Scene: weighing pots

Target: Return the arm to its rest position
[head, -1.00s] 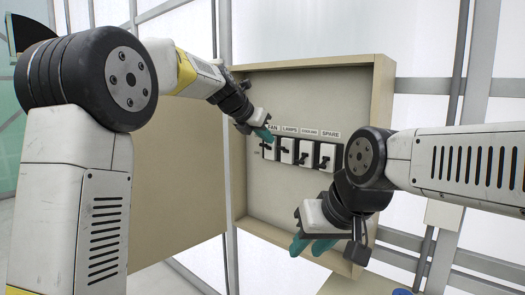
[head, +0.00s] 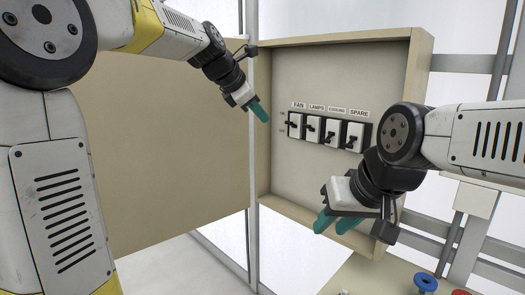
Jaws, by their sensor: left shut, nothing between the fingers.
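A row of white switches with black levers is set in the open beige box, labelled FAN (head: 296,125), LAMPS (head: 313,129), COOLING (head: 333,132) and SPARE (head: 355,137). My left gripper (head: 260,110) has teal fingertips and is shut and empty. It hangs at the box's left side, up and left of the FAN switch, with a gap between them. My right gripper (head: 335,224) is below the switches in the picture, its two teal fingers pointing down and apart, with nothing between them. My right arm covers part of the box's lower right side.
The box (head: 340,45) has a raised wooden rim, and its beige door (head: 180,150) stands open to the left. Metal posts and rails run behind. At the lower right, a blue knob-like thing (head: 425,282) and part of a red one show on a pale surface.

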